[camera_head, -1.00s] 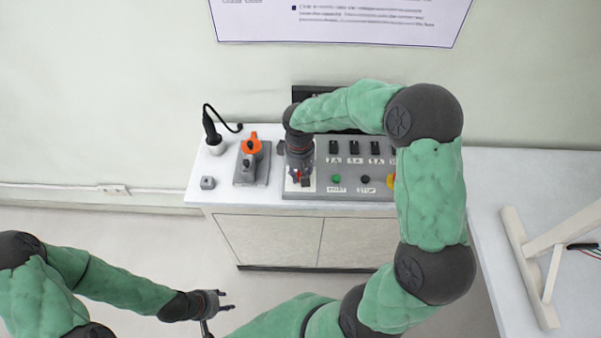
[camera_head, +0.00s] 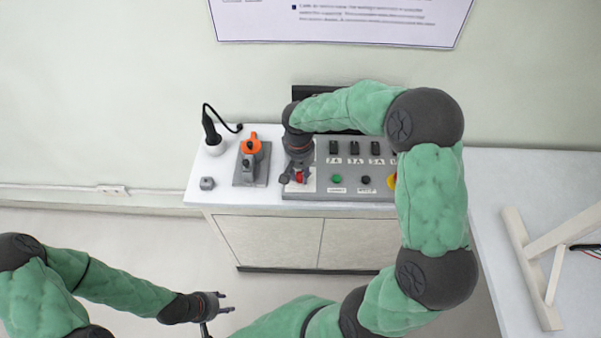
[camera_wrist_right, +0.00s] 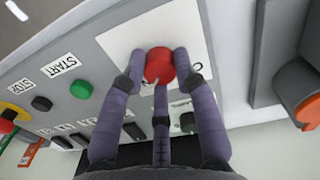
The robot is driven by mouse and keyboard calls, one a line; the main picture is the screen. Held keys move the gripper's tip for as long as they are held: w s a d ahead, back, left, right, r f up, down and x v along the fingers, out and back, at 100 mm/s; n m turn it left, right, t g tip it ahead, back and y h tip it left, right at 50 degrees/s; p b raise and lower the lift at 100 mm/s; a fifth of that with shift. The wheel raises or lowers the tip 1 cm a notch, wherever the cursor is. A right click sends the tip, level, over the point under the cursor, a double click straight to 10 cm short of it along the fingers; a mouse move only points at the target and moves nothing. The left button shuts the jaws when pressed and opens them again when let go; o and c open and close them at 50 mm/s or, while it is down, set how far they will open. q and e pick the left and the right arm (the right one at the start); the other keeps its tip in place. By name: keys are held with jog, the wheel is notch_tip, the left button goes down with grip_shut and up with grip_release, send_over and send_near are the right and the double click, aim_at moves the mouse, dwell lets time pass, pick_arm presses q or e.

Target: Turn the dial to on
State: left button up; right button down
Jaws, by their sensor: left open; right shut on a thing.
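The red dial (camera_wrist_right: 159,66) sits on a white plate (camera_wrist_right: 120,42) on the grey control panel, in the right wrist view. My right gripper (camera_wrist_right: 160,75) is shut on the dial, with fingers on both sides of it. A mark beside the dial is partly hidden by the fingers, so I cannot read its setting. In the head view a bit of the red dial (camera_head: 299,176) shows under my right gripper (camera_head: 297,172). My left gripper (camera_head: 226,302) is open and empty, low in front of the cabinet, away from the panel.
The panel (camera_head: 350,195) also has a green START button (camera_head: 337,179), a black STOP button (camera_head: 366,180) and several black switches. An orange-topped grey device (camera_head: 251,165), a small grey block (camera_head: 207,183) and a black tool in a white holder (camera_head: 215,148) stand to the left.

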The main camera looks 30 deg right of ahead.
aim_at(299, 175)
dwell(0.3)
jog(key=c, duration=0.9)
grip_release()
jog(key=shift+c, duration=0.2)
notch_tip(299, 175, up, 12)
jog(key=shift+a, duration=0.15)
jog(key=shift+f, duration=0.1)
